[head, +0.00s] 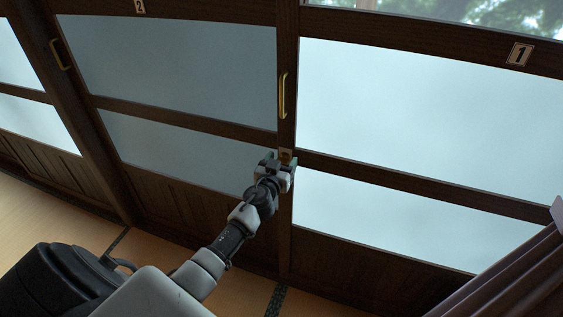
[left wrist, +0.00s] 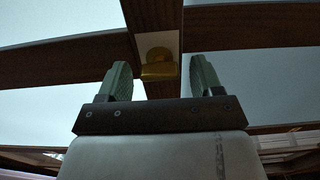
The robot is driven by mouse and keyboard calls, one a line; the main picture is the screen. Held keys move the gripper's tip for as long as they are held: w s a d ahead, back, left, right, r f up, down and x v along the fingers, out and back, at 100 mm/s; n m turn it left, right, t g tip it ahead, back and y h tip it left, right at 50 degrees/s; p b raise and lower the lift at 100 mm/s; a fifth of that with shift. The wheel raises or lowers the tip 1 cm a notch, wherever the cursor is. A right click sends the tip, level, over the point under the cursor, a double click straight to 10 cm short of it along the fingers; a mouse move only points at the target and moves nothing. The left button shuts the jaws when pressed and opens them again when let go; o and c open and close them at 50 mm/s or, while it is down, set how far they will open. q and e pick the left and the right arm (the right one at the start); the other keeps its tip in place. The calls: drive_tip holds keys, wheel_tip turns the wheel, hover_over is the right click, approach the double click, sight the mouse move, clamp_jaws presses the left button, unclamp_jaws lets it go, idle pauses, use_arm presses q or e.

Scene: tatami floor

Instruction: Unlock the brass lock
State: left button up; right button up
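The brass lock (head: 286,156) is on the dark wooden stile between two sliding door panels, just below a brass handle. In the left wrist view the brass lock (left wrist: 158,69) shows as a yellow-gold piece on a pale plate, between my fingers in the picture. My left gripper (head: 279,160) is up at the lock, reaching in from the lower left. In the left wrist view my left gripper (left wrist: 163,75) has its two green fingers wide apart with nothing gripped. I cannot tell whether the fingers touch the lock. My right gripper is not in view.
A brass handle (head: 283,95) stands upright above the lock, and another handle (head: 60,54) is on the left door. Panels carry tags 2 (head: 140,6) and 1 (head: 520,54). Tatami floor (head: 50,215) lies bare at left.

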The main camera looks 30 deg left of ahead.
use_arm(q)
drive_tip(key=c, duration=0.9)
drive_tip(key=shift+o, duration=0.2)
drive_tip(key=shift+m, duration=0.4)
drive_tip(key=m+b, duration=0.1)
drive_tip(key=m, duration=1.1)
drive_tip(key=shift+d+f+m+b, duration=0.2)
drive_tip(key=shift+m+b, duration=0.2)
drive_tip(key=shift+m, duration=2.2)
drive_tip(key=shift+f, duration=0.1)
